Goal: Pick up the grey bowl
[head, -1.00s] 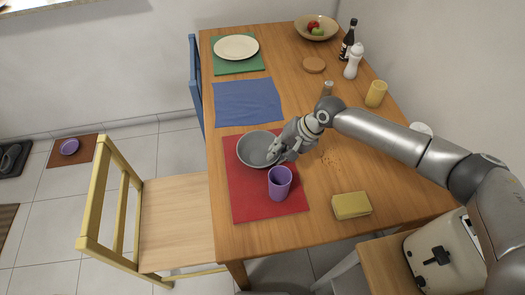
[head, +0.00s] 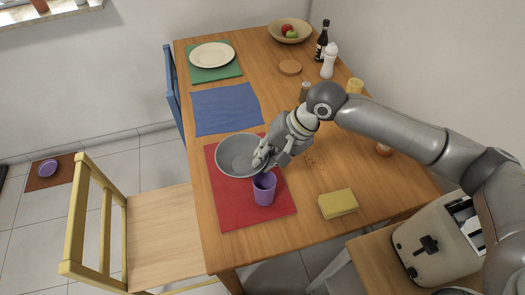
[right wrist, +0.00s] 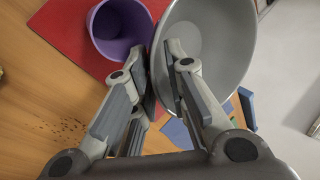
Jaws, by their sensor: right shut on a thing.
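The grey bowl (head: 235,158) is above the red mat at the table's left edge, and it looks raised off it. My right gripper (head: 262,158) is shut on the bowl's right rim. In the right wrist view the bowl (right wrist: 215,45) shows large, with one finger inside it and one outside; the gripper (right wrist: 160,75) pinches its wall. The purple cup (head: 264,189) stands on the red mat (head: 262,215) just below the bowl in the head view; the cup (right wrist: 118,30) also shows beside the fingers in the wrist view. My left gripper is not in view.
A yellow sponge (head: 338,203) lies right of the mat. A blue mat (head: 226,108) and a white plate (head: 212,54) on a green mat lie farther back. Bottles (head: 329,61) and a fruit bowl (head: 290,38) stand at the back right. A yellow chair (head: 155,230) is at left.

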